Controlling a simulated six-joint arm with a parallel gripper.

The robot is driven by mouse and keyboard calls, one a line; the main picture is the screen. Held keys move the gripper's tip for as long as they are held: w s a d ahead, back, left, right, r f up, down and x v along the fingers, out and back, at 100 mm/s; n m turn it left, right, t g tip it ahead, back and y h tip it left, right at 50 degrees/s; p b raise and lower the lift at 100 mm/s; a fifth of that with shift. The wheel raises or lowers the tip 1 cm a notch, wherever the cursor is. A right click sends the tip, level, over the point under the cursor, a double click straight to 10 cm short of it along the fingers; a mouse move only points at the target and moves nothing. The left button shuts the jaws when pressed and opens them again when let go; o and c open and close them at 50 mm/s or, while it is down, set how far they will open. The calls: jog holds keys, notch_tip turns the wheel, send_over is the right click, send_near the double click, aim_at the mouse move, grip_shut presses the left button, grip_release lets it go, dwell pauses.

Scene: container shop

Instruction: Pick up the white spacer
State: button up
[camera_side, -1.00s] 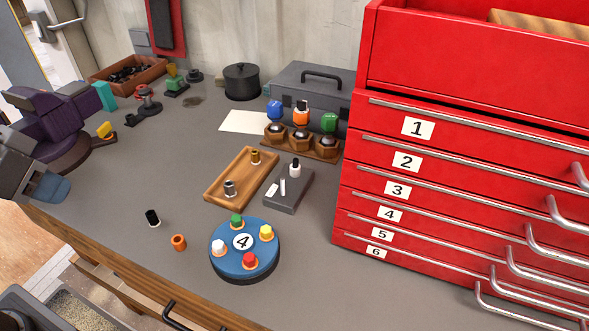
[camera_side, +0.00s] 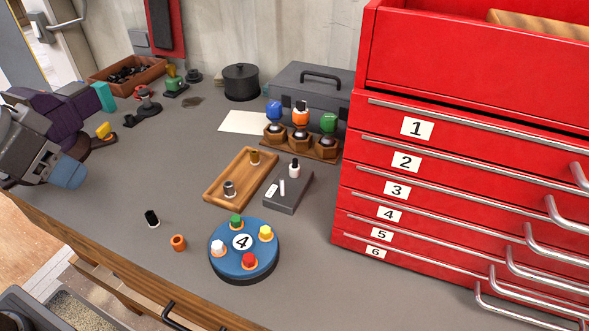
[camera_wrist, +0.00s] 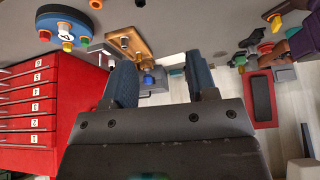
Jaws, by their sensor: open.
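A small white cylinder with a black top (camera_side: 294,170), which looks like the white spacer, stands upright on a dark grey block (camera_side: 284,200), right of the wooden tray (camera_side: 240,165). A white faceted cap (camera_side: 218,246) sits on the blue round base marked 4 (camera_side: 247,273). My gripper (camera_side: 70,172) is at the far left, in the air and well away from both. In the wrist view my gripper (camera_wrist: 165,80) is open, its blue fingers apart with nothing held. I cannot make out the white cylinder in the wrist view.
A black spacer (camera_side: 152,218) and an orange one (camera_side: 179,242) stand on the bench. The tray holds a brown and a grey piece. A red drawer cabinet (camera_side: 440,170) bounds the right. A knob rack (camera_side: 315,150) stands behind the block. The bench's left middle is clear.

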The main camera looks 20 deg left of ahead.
jog(key=w+d+r+m+g+h, duration=0.1)
jog(key=w+d+r+m, duration=0.1)
jog(key=w+d, duration=0.3)
jog(key=w+d+r+m+h, duration=0.1)
jog(key=w+d+m, duration=0.15)
jog(key=w, duration=0.55)
jog(key=m+g+h, duration=0.1)
jog(key=m+g, duration=0.1)
jog(key=m, duration=0.2)
send_near(294, 161)
jog(key=x, duration=0.3)
jog(key=a+x, duration=0.1)
jog(key=x, duration=0.1)
jog(key=shift+s+d+f, duration=0.15)
jog(key=shift+s+f, duration=0.15)
jog(key=shift+f, duration=0.1)
jog(key=shift+t, duration=0.3)
jog(key=shift+w+d+x, duration=0.1)
jog(key=shift+w+x, duration=0.05)
jog(key=shift+x, duration=1.2)
jog(key=shift+w+d+x, duration=0.1)
jog(key=shift+d+x, duration=0.05)
jog(key=shift+x, duration=1.25)
jog(key=shift+r, duration=0.15)
grip_shut()
